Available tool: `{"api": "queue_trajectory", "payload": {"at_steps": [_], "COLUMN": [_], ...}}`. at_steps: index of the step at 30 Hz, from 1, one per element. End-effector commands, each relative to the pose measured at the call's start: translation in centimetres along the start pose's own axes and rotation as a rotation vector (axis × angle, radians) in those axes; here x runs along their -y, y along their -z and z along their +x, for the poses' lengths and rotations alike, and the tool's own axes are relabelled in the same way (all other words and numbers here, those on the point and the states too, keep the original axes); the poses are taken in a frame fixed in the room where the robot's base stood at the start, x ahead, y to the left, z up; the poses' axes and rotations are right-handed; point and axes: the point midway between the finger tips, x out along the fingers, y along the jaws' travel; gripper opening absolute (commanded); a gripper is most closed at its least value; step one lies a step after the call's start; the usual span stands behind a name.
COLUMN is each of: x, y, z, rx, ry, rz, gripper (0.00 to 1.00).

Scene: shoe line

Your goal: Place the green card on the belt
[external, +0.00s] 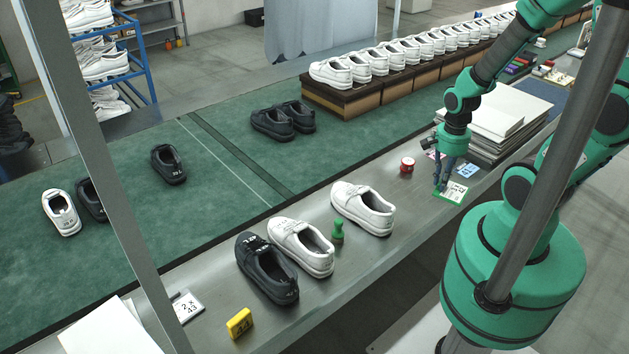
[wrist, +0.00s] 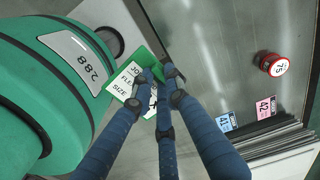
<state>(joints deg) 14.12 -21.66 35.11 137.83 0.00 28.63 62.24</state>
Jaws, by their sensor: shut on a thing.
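The green card (external: 456,195) has a white printed label. It is at the right part of the steel ledge, and I cannot tell if it touches the ledge. My gripper (external: 440,187) points down with its fingers closed on the card's edge. In the wrist view the fingertips (wrist: 160,80) meet on the card (wrist: 122,86) and cover part of its print. The green belt (external: 110,235) runs along the far side of the ledge, to the left of my gripper.
White and dark shoes (external: 362,208) and a green stamp-like piece (external: 338,231) stand on the ledge (external: 400,195). A red round tin (external: 407,165) is left of my gripper. Blue and pink cards and a stack of white boards (external: 490,122) lie beyond it. Dark shoes (external: 284,120) sit on the belt; much is clear.

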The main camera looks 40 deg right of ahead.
Motion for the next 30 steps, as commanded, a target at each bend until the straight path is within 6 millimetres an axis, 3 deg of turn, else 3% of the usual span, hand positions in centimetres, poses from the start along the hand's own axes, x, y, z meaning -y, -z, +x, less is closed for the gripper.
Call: {"api": "queue_trajectory", "payload": {"at_steps": [16,30], "x": [6.4,18.4], "y": [0.5,-0.8], "z": [-1.5,-3.6], "rx": [0.001,0.002], "ry": [-0.001,-0.002], "rz": [-0.241,-0.692], "gripper": [0.00,0.00]}}
